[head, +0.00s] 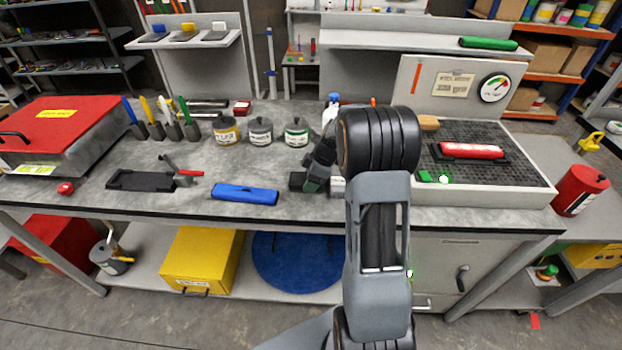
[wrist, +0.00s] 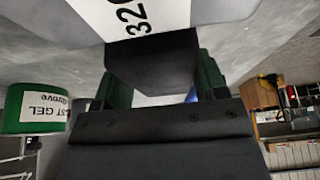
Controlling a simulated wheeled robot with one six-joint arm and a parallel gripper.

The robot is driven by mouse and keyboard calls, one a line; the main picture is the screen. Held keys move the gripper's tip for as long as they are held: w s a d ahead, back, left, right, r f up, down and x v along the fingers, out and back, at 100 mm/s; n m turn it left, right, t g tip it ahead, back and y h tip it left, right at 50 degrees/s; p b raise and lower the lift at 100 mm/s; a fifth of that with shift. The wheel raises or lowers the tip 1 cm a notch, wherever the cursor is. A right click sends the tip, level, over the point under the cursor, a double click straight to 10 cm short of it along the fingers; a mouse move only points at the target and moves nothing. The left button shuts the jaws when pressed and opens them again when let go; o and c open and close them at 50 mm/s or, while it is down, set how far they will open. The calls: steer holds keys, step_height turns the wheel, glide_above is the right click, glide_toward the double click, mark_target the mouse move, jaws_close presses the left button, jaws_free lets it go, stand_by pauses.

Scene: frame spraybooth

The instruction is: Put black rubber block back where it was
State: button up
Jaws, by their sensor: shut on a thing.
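My gripper (head: 313,184) is low over the front part of the grey workbench, right of the blue roll. In the wrist view its green fingers (wrist: 155,72) are shut on the black rubber block (wrist: 152,60), one on each side. In the head view a dark end of the block (head: 297,181) shows left of the fingers; my arm hides part of the area. A pale surface marked "320" (wrist: 135,15) lies just beyond the block in the wrist view. I cannot tell whether the block touches it or the bench.
The blue roll (head: 245,194) lies left of my gripper. Several labelled tins (head: 260,131) stand behind it; one with a green band (wrist: 37,108) shows in the wrist view. A black tray (head: 141,181) lies farther left. A gridded tray (head: 520,165) with a red roll (head: 471,151) is right.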

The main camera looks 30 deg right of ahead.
steer(key=o, duration=0.9)
steer(key=v, duration=1.1)
steer(key=s+a+r+m+t+h, duration=0.1)
steer(key=s+a+m+h, duration=0.2)
steer(key=s+a+m, duration=0.9)
steer(key=s+a, duration=0.3)
steer(key=s, duration=0.4)
steer(key=shift+s+a+h, duration=0.2)
steer(key=shift+a+h, duration=0.05)
steer(key=shift+h, duration=0.15)
steer(key=shift+r, duration=0.1)
